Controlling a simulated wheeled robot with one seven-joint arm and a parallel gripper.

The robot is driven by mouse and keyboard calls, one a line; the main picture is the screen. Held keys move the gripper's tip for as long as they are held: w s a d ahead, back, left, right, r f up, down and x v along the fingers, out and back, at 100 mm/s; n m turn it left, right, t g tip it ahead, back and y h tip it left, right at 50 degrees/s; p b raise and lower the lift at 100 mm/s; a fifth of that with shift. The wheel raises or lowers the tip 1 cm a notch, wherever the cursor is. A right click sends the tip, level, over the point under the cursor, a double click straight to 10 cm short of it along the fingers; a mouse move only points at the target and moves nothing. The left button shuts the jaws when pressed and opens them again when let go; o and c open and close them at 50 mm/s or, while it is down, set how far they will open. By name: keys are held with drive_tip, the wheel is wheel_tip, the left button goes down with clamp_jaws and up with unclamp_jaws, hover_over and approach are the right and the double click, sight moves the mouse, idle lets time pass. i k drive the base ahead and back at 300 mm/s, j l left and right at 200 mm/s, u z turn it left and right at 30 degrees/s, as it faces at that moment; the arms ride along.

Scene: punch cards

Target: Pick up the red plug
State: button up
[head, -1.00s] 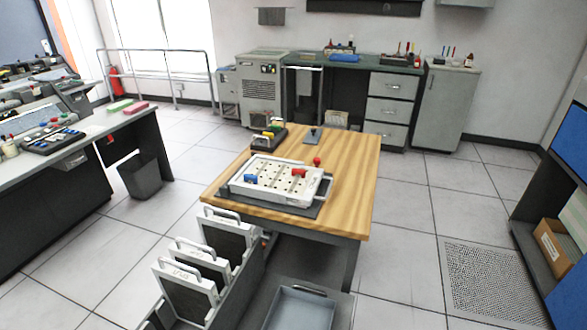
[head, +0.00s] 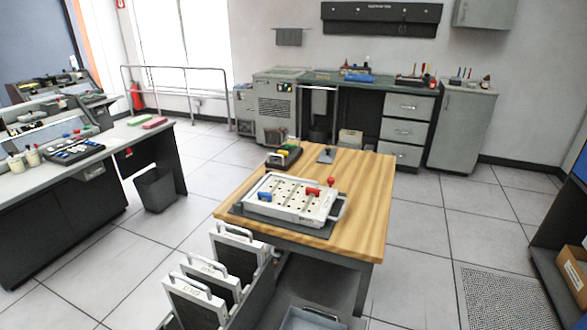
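A small red plug (head: 331,181) is at the back right edge of a white plugboard panel (head: 285,214) on the wooden table. A second red piece (head: 312,191) sits on the panel's right part, close to the first. A blue plug (head: 264,196) sits on the panel's left part. The panel has rows of dark holes and rests on a dark mat. My gripper is not in view.
A dark tray (head: 282,159) with coloured plugs and a small grey piece (head: 326,155) are at the back of the wooden table (head: 368,192). The table's right side is bare. A rack of upright panels (head: 208,277) stands in front. Open floor lies to the right.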

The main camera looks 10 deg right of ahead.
sight(308, 190)
drive_tip(key=l+u, duration=0.1)
drive_tip(key=u, duration=0.35)
drive_tip(key=i+l+u, duration=0.1)
drive_tip(key=u, duration=0.35)
drive_tip(key=l+u, duration=0.1)
drive_tip(key=u, duration=0.3)
drive_tip(key=l+u, duration=0.3)
drive_tip(key=l, duration=0.3)
drive_tip(key=l+u, duration=0.25)
drive_tip(key=l, duration=0.35)
drive_tip(key=l+u, duration=0.3)
drive_tip(key=l, duration=0.3)
drive_tip(key=k+l+u, duration=0.1)
drive_tip(key=l+u, duration=0.15)
drive_tip(key=l, duration=0.3)
